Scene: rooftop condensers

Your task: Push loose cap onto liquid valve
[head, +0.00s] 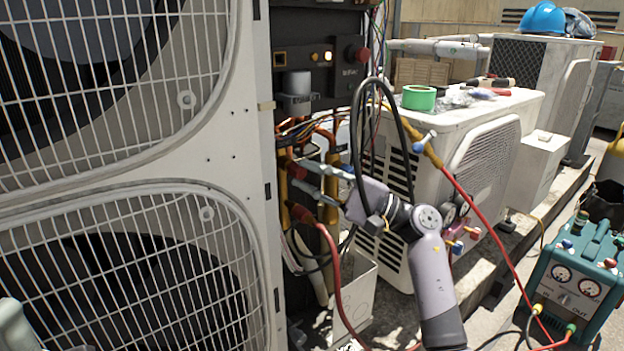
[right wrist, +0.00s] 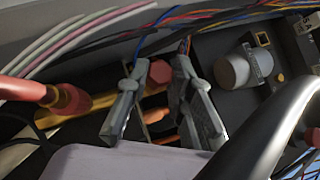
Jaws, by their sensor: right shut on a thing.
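My right gripper (head: 299,179) reaches left into the open service bay of the large condenser. In the right wrist view its two grey fingers (right wrist: 160,74) are shut on a red cap (right wrist: 160,71), gripped near their tips. Copper-coloured pipework (right wrist: 155,103) shows between the fingers. I cannot tell whether the cap touches the valve, as the fingers hide the contact. Brass and copper pipes (head: 331,180) stand beside the gripper in the head view. A red hose on a brass fitting (right wrist: 67,100) lies left of the fingers.
The large condenser's grilles (head: 120,270) fill the left. Coloured wires (right wrist: 215,17) and a grey cylinder (right wrist: 229,71) are close to the fingers. A looped black hose (head: 357,125) hangs near my right wrist. A teal gauge machine (head: 577,280) stands at lower right.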

